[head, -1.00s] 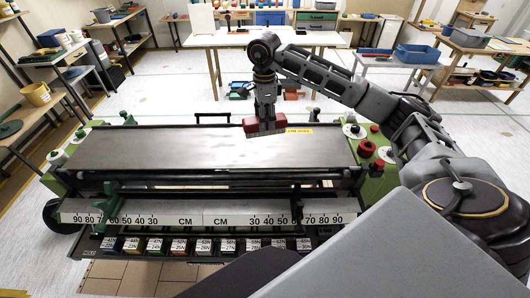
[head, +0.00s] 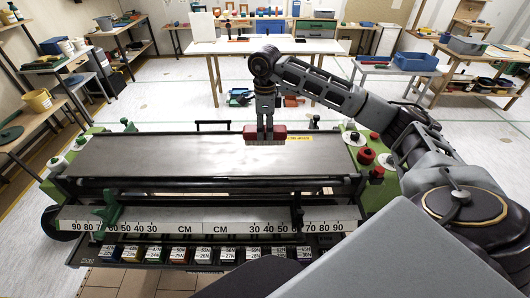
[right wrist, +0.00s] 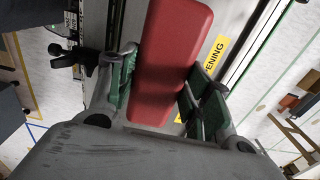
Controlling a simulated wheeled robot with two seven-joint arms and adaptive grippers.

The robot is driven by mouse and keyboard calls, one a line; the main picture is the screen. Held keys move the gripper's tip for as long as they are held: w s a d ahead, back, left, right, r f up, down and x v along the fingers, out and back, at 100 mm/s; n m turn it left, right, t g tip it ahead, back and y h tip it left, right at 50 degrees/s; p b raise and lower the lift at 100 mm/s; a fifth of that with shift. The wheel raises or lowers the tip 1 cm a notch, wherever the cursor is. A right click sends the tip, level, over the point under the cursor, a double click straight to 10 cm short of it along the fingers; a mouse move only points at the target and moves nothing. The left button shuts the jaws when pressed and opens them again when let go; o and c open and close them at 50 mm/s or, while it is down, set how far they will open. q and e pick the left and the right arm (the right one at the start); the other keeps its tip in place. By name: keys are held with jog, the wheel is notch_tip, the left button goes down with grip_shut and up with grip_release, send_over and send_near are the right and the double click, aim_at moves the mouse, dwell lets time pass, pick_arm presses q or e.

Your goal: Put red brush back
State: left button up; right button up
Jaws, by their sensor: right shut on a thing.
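The red brush (head: 256,134) is at the far edge of the paster's metal top (head: 160,155), near the yellow label. It has a red back with a pale strip along its lower side. My right gripper (head: 265,136) points down from above and is shut on the brush. In the right wrist view the red brush (right wrist: 172,60) lies between the green fingers of my gripper (right wrist: 155,98). I cannot tell whether the brush touches the metal top. My left gripper is not in view.
A white table (head: 215,46) stands behind the paster. A shelf table with a blue bin (head: 415,58) is at the right back. Red knobs (head: 366,156) sit on the paster's right end. Most of the metal top is bare.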

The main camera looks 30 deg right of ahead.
aim_at(265, 137)
jog(key=shift+f+p, duration=0.3)
jog(key=shift+f, duration=1.75)
jog(key=shift+f, duration=0.1)
jog(key=shift+f+p, duration=0.4)
jog(key=shift+f, duration=1.8)
jog(key=shift+f, duration=0.3)
jog(key=o, duration=1)
jog(key=shift+o, duration=0.2)
jog(key=shift+r, duration=0.1)
